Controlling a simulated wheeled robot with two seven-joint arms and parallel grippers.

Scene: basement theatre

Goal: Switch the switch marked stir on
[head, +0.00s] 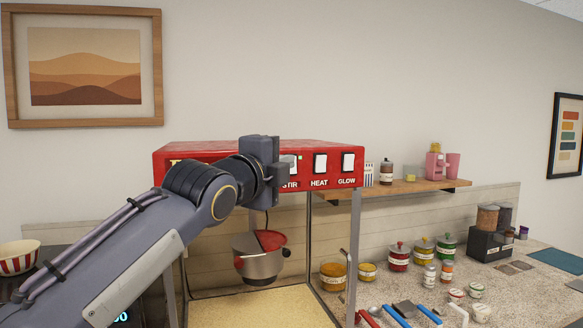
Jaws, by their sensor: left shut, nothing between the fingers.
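The red popcorn machine (230,149) has a row of white switches on its front panel. The stir switch (292,162) is partly hidden behind my left gripper (283,168), with a small green spot by its upper right edge. Its label is partly covered too. The gripper is shut and empty, its tips at or very near the switch; I cannot tell if they touch. The heat switch (320,163) and glow switch (348,162) show clearly to the right. My right gripper is out of view.
A metal kettle (258,266) hangs inside the machine below the panel. A wooden shelf (415,187) with small items is to the right. Several jars and tools stand on the speckled counter (530,290). A striped bowl (18,258) is at far left.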

